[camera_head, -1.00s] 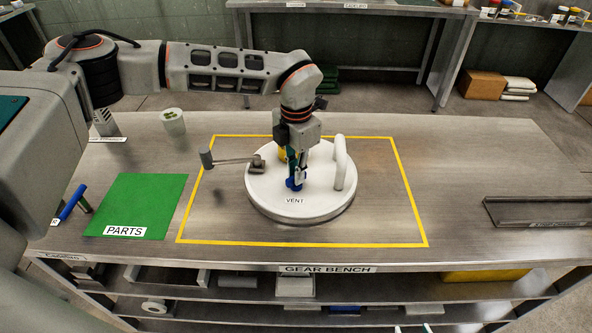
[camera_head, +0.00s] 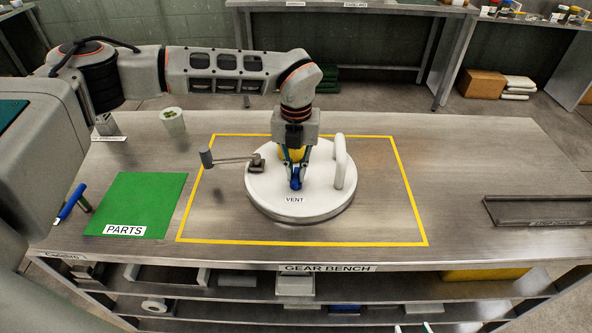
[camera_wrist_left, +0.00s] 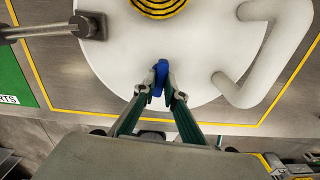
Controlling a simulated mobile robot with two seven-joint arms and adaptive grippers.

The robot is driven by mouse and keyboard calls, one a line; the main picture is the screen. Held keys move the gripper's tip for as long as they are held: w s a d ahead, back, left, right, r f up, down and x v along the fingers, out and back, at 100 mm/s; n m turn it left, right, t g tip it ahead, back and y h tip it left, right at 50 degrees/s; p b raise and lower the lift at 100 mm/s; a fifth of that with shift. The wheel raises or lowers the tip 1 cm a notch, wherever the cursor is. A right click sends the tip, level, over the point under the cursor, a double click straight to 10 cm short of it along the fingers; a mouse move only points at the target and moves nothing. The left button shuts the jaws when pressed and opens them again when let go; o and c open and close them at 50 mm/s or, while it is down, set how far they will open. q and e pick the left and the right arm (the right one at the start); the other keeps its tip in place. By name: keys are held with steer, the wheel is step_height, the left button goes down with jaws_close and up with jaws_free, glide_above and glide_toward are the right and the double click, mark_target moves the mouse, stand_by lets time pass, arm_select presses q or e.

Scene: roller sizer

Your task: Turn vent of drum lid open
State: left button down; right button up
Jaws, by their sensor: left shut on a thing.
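The white round drum lid (camera_head: 318,205) lies on the bench inside the yellow outline. A blue vent handle (camera_head: 296,183) stands near its front, behind the "VENT" label (camera_head: 295,199). My left gripper (camera_head: 297,178) points down over the lid and is shut on the blue vent handle. In the left wrist view, the two fingers hold the blue vent handle (camera_wrist_left: 160,75) between their tips. The right gripper is not in view.
A white loop handle (camera_head: 341,162) rises on the lid's right. A grey lever (camera_head: 232,160) sticks out to the left. A yellow part (camera_head: 290,154) sits behind the gripper. A green parts mat (camera_head: 140,195) lies left; the bench right of the outline is clear up to a dark tray (camera_head: 537,211).

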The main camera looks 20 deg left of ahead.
mark_target(296, 174)
arm_select(q)
steer(key=shift+n, duration=0.5)
steer(key=c, duration=2.1)
jaws_free()
steer(key=shift+r, duration=0.1)
step_height(296, 174, up, 12)
steer(key=shift+f, duration=0.1)
